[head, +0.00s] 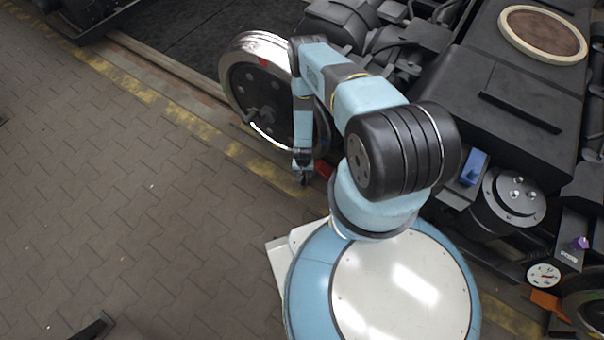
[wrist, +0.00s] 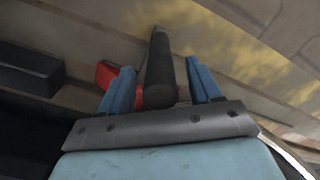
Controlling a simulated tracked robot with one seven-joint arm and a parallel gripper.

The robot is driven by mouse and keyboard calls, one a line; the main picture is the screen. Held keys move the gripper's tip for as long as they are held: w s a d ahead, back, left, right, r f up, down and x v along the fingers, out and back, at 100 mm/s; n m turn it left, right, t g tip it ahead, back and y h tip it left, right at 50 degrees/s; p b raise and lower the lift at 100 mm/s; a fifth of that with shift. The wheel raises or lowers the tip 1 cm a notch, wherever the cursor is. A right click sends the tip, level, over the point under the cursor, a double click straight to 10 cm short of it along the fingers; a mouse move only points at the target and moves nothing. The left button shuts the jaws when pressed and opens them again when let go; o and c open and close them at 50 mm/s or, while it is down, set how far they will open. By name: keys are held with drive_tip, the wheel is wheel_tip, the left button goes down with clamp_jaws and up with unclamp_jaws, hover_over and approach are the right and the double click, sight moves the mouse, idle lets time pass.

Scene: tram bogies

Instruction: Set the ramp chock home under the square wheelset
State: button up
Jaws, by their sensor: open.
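My gripper (head: 303,180) reaches down beside the near wheel (head: 262,95) at the rail edge in the head view. In the wrist view my gripper (wrist: 160,82) is open, its two blue fingers apart. A dark round bar, like a handle (wrist: 160,70), lies between the fingers; I cannot tell whether they touch it. A red piece (wrist: 106,74), probably the ramp chock, shows behind the left finger. It also shows in the head view (head: 322,168), right of my gripper and low by the wheel. My arm hides part of the wheel. I cannot make out a square mark on it.
The dark bogie frame (head: 520,95) fills the right side. An orange piece (head: 545,300) lies by another wheel (head: 585,305) at the lower right. A dark block (wrist: 28,70) is at the left in the wrist view. The paved floor (head: 130,190) at left is mostly clear.

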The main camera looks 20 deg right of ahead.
clamp_jaws()
idle(0.6)
